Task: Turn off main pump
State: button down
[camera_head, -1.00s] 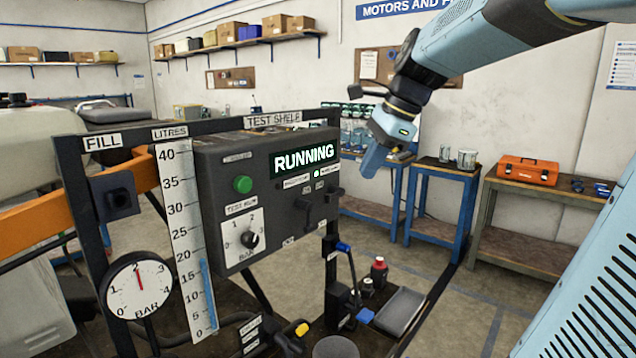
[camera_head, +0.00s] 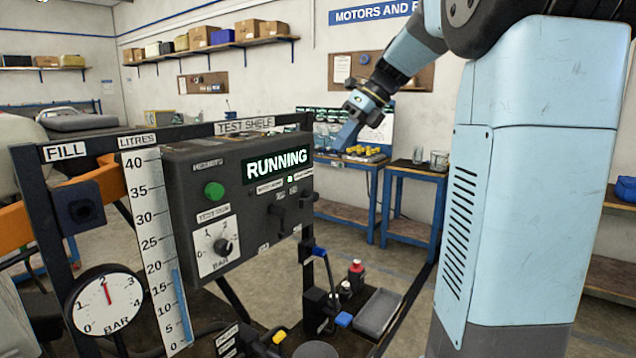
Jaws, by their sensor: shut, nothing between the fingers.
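The dark grey control box (camera_head: 180,172) hangs on the test shelf frame. Its lit display (camera_head: 277,165) reads RUNNING. A green button (camera_head: 214,190) and a white dial plate with a black knob (camera_head: 222,246) are on its left part. Small dark switches (camera_head: 277,210) with labels too small to read sit below the display, near a small green light (camera_head: 291,180). I cannot tell which one is for the main pump. My gripper (camera_head: 343,142) is shut and empty, in the air to the right of the box and above its top edge, apart from it.
A pressure gauge (camera_head: 104,303) reads about 2 bar, beside a litre scale (camera_head: 160,255). Below the box are a blue-handled lever (camera_head: 318,251), a red-capped bottle (camera_head: 356,274) and a grey tray (camera_head: 378,312). Blue tables (camera_head: 412,170) stand behind.

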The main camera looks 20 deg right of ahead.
jog(key=x, duration=1.4)
